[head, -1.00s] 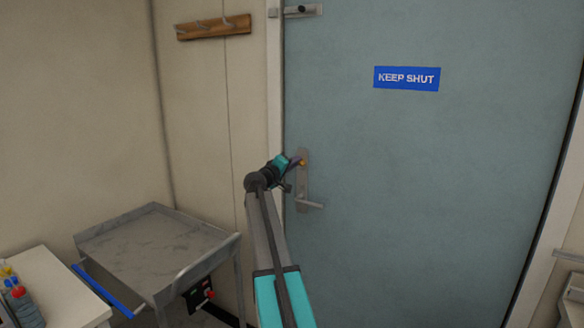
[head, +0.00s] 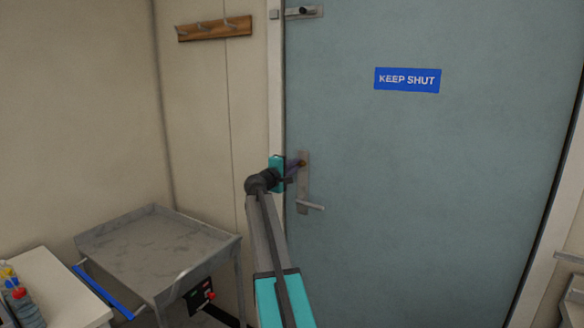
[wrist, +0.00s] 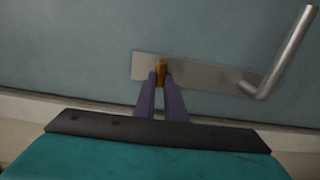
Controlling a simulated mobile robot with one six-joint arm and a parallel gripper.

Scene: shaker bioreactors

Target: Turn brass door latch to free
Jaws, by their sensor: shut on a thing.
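The brass latch (wrist: 161,72) is a small golden piece near one end of the metal door plate (wrist: 205,75). In the head view it shows only as a small brownish spot (head: 302,162) at the top of the plate. My gripper (wrist: 160,80) has its two purple fingers on either side of the latch, shut on it. In the head view my gripper (head: 297,166) reaches the plate from the left. The fingers partly hide the latch. The blue-grey door (head: 430,190) looks closed in its frame.
A silver lever handle (head: 310,206) sticks out at the lower end of the plate. A grey metal cart (head: 155,250) stands to the left, and a white bench (head: 55,290) with bottles is at the lower left. A blue "KEEP SHUT" sign (head: 407,80) is on the door.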

